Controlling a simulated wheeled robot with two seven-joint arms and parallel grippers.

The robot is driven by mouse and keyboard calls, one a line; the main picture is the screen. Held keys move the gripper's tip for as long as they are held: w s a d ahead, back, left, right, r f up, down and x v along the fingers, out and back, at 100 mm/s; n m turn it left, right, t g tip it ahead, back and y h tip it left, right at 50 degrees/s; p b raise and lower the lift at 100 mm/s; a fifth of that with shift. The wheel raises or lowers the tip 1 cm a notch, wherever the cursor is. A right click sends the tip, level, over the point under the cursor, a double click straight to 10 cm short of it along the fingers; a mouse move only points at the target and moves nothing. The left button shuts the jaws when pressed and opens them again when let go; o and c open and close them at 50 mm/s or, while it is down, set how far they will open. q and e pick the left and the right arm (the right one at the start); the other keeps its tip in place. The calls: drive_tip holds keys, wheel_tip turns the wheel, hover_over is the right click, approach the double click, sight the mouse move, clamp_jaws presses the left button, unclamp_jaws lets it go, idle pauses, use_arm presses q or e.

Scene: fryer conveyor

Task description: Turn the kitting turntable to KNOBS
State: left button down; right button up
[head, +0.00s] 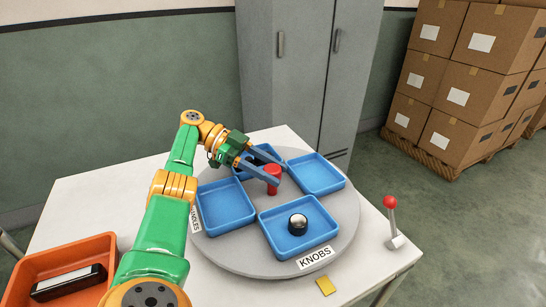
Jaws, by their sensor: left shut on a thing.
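The kitting turntable (343,213) is a round grey disc on the white table. It carries several blue trays. The KNOBS label (315,258) is on the rim at the front, near the yellow marker (325,286) on the table. The front tray (272,238) holds a black and silver knob (297,224). Another rim label, partly readable, faces left (196,219). My left gripper (270,172) is shut on the red central post (273,178) of the turntable. The back tray (262,152) is partly hidden by the gripper. My right gripper is not in view.
A lever with a red ball (390,202) stands on the table at the right. An orange bin (72,256) with a dark object sits at the front left. Grey lockers (300,75) stand behind the table, and stacked cartons (465,90) on a pallet at the right.

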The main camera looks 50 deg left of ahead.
use_arm(q)
drive_tip(key=shift+f, duration=0.25)
drive_tip(key=c, duration=0.8)
unclamp_jaws()
drive_tip(key=o, duration=0.5)
drive_tip(key=shift+d, duration=0.15)
drive_tip(key=shift+r, duration=0.1)
drive_tip(key=shift+r, duration=0.15)
